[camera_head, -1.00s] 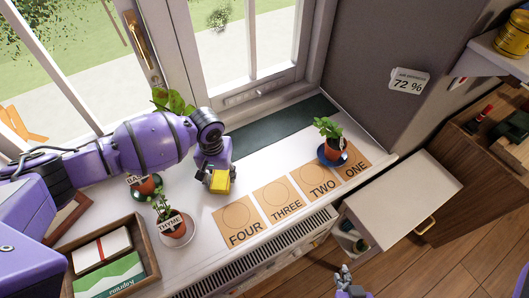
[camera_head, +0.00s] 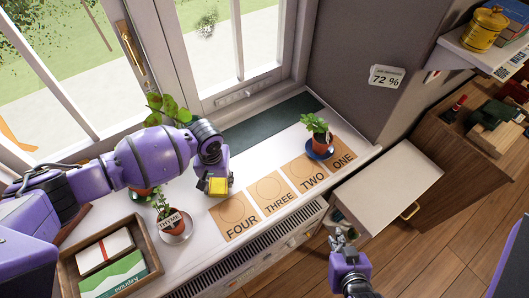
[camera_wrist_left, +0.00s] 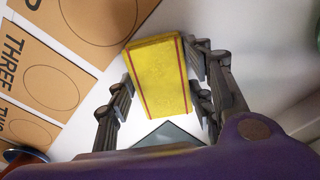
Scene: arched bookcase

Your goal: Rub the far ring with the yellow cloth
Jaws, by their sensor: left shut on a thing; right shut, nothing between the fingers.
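A folded yellow cloth (camera_head: 218,186) with red lines is held in my left gripper (camera_head: 214,175), over the windowsill left of the cards. In the left wrist view the cloth (camera_wrist_left: 160,80) sits between the fingers. Ring outlines are printed on the tan cards FOUR (camera_head: 231,212), THREE (camera_head: 270,191), TWO (camera_head: 304,172) and ONE (camera_head: 343,154). A potted plant (camera_head: 319,141) on a blue saucer partly covers the ONE end of the row. The cloth is apart from the cards; its height is unclear. My right gripper (camera_head: 343,238) is shut and empty, near the open drawer.
A plant labelled THYME (camera_head: 172,224) stands on a saucer left of the cards, with other plants behind my arm. A wooden tray (camera_head: 147,245) holds boxes at the front left. A dark green strip (camera_head: 270,125) lies behind the cards. A white-topped cabinet (camera_head: 395,190) is at right.

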